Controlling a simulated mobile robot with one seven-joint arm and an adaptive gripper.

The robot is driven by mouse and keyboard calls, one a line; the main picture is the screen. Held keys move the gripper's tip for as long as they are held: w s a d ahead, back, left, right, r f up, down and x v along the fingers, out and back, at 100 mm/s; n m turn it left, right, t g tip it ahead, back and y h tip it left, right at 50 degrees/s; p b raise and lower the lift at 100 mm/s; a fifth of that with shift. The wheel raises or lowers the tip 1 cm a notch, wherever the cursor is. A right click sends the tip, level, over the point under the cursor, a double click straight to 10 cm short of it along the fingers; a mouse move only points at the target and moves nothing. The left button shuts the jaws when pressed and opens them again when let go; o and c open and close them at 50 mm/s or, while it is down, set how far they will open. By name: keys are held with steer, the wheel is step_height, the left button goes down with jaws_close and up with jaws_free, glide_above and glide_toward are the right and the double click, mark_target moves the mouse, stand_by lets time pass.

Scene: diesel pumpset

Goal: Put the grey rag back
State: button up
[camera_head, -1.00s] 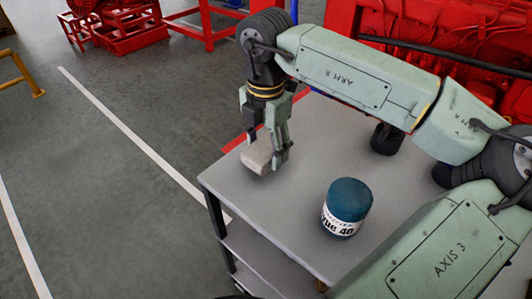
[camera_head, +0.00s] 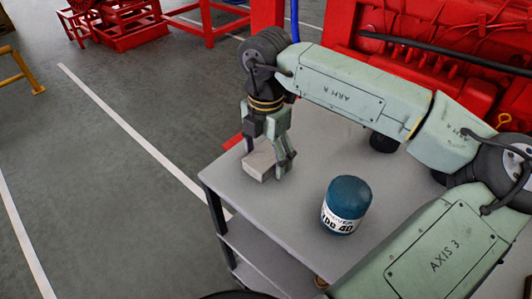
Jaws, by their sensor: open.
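The grey rag (camera_head: 260,163) is a pale, folded block near the left end of the grey table top (camera_head: 300,210). It looks to be resting on the table. My gripper (camera_head: 267,160) points down over the rag with its fingers apart, one at the rag's left side and one at its right. The gripper is open. The fingers hide part of the rag, and I cannot tell whether they touch it.
A blue canister with a white label (camera_head: 347,205) stands on the table to the right of the rag. A dark cylindrical object (camera_head: 384,142) is behind it, under my arm. A red engine (camera_head: 440,60) stands behind the table. The table's left edge is close to the rag.

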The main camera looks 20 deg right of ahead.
mark_target(266, 155)
step_height(266, 155, up, 12)
steer(key=b, duration=0.1)
steer(key=shift+r+b, duration=0.15)
steer(key=shift+b, duration=0.25)
stand_by(0.4)
